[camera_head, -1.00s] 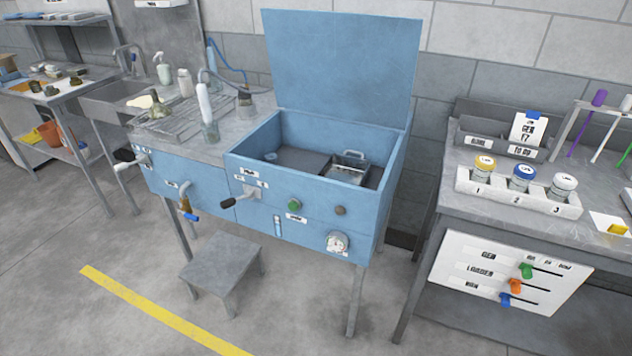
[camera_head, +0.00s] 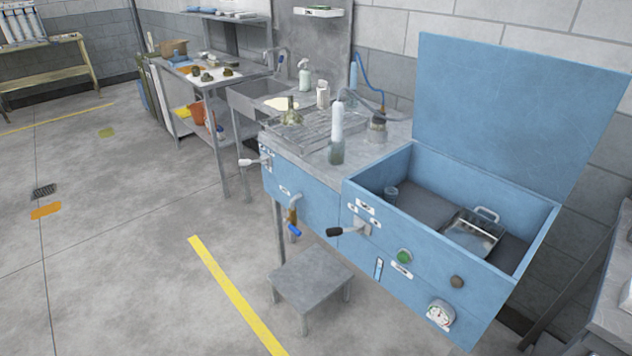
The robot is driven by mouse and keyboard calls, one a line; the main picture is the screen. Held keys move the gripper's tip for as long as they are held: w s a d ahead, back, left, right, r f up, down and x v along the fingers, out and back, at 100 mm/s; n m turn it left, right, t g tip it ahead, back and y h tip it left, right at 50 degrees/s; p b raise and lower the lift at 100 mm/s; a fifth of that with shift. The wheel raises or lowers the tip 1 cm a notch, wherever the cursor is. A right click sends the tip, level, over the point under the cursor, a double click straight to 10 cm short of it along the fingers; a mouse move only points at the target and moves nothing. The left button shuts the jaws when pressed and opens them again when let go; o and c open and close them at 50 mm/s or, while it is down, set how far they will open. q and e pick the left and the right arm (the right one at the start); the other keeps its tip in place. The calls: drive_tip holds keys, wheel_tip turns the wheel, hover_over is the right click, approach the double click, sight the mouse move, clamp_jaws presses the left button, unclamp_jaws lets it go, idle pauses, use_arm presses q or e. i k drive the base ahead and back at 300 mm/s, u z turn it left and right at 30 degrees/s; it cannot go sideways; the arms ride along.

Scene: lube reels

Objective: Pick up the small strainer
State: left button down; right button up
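A blue parts washer (camera_head: 430,285) stands at the right with its lid raised. In its open tub a square metal basket (camera_head: 470,242) with a loop handle sits at the right. I cannot tell whether either one is the small strainer. Neither of my grippers is in view.
A grey drain rack (camera_head: 320,125) and bottles stand on the counter left of the tub. A low grey stool (camera_head: 312,275) stands on the floor in front. Control levers stick out of the washer's front. Open floor lies to the left.

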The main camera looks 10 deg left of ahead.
sight(390, 192)
drive_tip(key=u, duration=0.45)
drive_tip(key=i, duration=0.85)
